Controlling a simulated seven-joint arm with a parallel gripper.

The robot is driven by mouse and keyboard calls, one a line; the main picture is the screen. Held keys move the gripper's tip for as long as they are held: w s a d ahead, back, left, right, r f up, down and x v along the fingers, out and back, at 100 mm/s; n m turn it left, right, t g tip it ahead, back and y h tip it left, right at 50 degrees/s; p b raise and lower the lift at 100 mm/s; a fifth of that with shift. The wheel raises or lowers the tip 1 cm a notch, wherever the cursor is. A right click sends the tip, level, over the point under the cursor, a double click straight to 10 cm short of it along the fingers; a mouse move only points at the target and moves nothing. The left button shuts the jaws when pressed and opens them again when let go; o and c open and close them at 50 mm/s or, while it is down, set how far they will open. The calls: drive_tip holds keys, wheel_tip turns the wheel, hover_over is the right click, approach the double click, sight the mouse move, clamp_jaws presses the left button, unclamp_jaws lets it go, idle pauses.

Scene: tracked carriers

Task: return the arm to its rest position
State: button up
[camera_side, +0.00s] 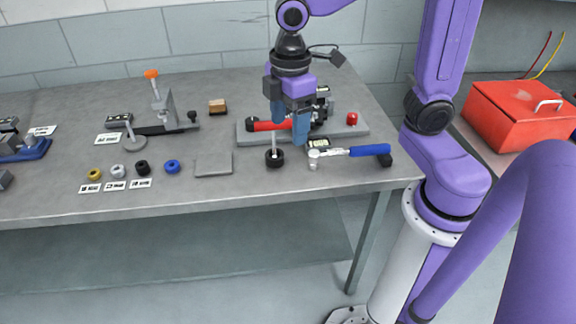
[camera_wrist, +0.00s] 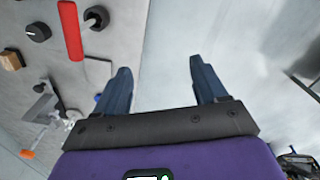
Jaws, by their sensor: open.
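My gripper (camera_side: 288,132) hangs from my purple arm over the right part of the grey workbench (camera_side: 80,190), fingers pointing down. In the wrist view my gripper (camera_wrist: 163,78) has its two dark blue fingers wide apart, with nothing between them. In the side view it stands in front of part of a grey fixture plate (camera_side: 345,131) with a red handle (camera_side: 262,126). A black round base with a thin upright post (camera_side: 275,158) stands just below it; I cannot tell the exact gap.
A blue-handled tool (camera_side: 368,150) lies near the bench's right front. An orange-tipped clamp (camera_side: 152,76), a grey square plate (camera_side: 213,165) and small rings, including a blue one (camera_side: 172,167), are left. A red toolbox (camera_side: 520,110) stands at the right. The bench's front edge is clear.

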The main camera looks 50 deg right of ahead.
drive_tip(key=s+d+f, duration=0.1)
drive_tip(key=s+d, duration=0.1)
drive_tip(key=s, duration=0.5)
drive_tip(key=s+d+f+m, duration=0.1)
drive_tip(key=s+f, duration=0.1)
drive_tip(key=s, duration=0.6)
drive_tip(key=shift+d, duration=0.35)
drive_tip(key=shift+w+r, duration=0.1)
